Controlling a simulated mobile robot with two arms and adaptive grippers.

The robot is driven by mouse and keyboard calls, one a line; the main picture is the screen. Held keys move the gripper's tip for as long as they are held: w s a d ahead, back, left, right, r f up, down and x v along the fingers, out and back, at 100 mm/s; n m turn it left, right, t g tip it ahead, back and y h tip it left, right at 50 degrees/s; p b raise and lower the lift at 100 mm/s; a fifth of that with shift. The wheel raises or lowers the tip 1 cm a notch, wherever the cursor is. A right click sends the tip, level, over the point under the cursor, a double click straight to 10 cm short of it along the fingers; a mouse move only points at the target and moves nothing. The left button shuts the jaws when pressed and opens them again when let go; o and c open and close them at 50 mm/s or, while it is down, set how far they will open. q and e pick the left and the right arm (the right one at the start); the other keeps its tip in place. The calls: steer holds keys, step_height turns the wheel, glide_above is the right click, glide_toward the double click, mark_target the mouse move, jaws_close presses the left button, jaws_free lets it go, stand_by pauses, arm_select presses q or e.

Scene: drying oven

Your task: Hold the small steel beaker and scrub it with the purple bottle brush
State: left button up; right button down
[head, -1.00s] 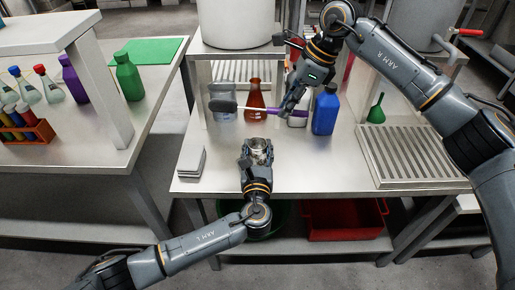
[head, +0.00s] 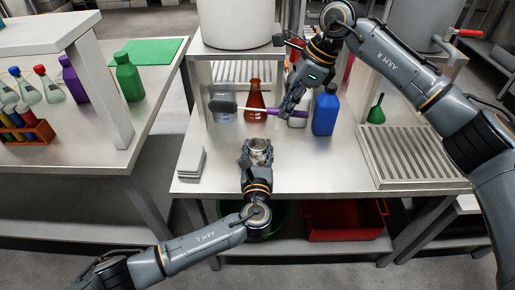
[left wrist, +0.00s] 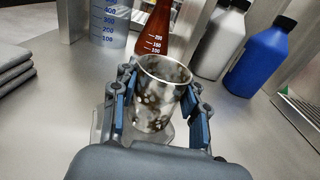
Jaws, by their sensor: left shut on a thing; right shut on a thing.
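The small steel beaker (left wrist: 158,100) is upright between the fingers of my left gripper (left wrist: 160,115) in the left wrist view. Dark spots mark its wall. In the head view the beaker (head: 257,147) shows its open top, and my left gripper (head: 257,160) is shut on it near the table's front. My right gripper (head: 286,108) is shut on the handle of the purple bottle brush (head: 255,110). The brush lies about level, its dark bristle head (head: 222,106) pointing left, above and behind the beaker and apart from it.
A red-brown flask (head: 255,97), a glass beaker (left wrist: 112,22) and a blue bottle (head: 325,112) stand behind on the steel table (head: 310,165). Folded grey cloths (head: 191,162) lie left, a drain rack (head: 410,155) right. The table's middle is clear.

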stand_by(0.5)
steer(key=a+r+n+t+y, duration=0.2)
steer(key=r+n+t, duration=0.3)
steer(key=n, duration=0.8)
steer(key=a+r+n+t+y, duration=0.2)
steer(key=r+n+t, duration=0.3)
steer(key=n, duration=0.9)
steer(key=shift+s+a+r+t, duration=0.15)
steer(key=shift+s+a+t, duration=0.2)
steer(key=shift+a, duration=0.45)
steer(key=shift+s, duration=0.1)
step_height(320, 180, down, 11)
steer(key=shift+r, duration=0.15)
